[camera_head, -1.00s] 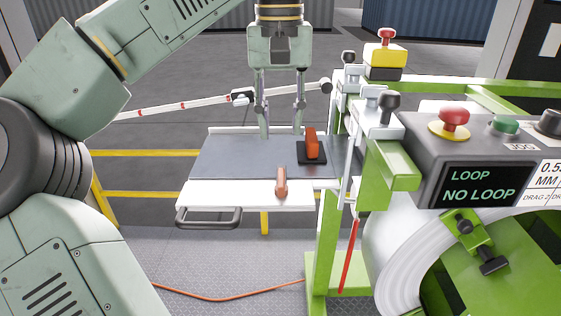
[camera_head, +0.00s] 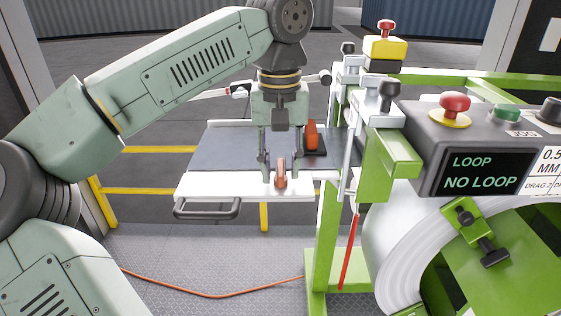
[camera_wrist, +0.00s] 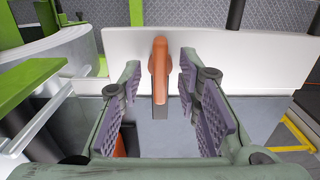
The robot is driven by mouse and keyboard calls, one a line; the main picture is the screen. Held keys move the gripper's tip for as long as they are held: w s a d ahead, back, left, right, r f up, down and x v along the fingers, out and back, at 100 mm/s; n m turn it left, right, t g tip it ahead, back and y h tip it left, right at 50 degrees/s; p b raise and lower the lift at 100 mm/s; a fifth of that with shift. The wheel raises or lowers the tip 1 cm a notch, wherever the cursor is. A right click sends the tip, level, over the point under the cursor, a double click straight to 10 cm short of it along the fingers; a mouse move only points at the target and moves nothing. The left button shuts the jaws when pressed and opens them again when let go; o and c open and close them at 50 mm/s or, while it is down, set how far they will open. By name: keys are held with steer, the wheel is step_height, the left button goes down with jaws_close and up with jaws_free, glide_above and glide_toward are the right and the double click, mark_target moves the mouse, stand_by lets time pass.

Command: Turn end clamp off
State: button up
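An orange-brown clamp handle (camera_head: 281,172) stands on the white front strip of the grey table in the head view; no label shows whether it is the end clamp. It also shows in the wrist view (camera_wrist: 159,57), upright against the white strip. My gripper (camera_head: 282,183) is over it, with one finger on each side. In the wrist view my gripper (camera_wrist: 158,92) is open, with a gap between the handle and each pad. A second, orange handle (camera_head: 311,133) on a black base (camera_head: 313,153) stands further back, beside my gripper.
The grey table (camera_head: 222,147) has a dark pull handle (camera_head: 207,209) at its front left. A green machine frame (camera_head: 325,240) and a control box (camera_head: 480,170) reading "LOOP NO LOOP" stand close on the right. An orange cable (camera_head: 215,296) lies on the floor. Open floor is at the left front.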

steer(key=shift+c, duration=0.3)
jaws_close()
steer(key=shift+n, duration=0.3)
steer(key=shift+r+n+p, duration=0.1)
steer(key=shift+n+p, duration=0.4)
steer(key=shift+n, duration=0.7)
steer(key=n, duration=0.3)
steer(key=shift+n, duration=0.4)
steer(key=n, duration=1.1)
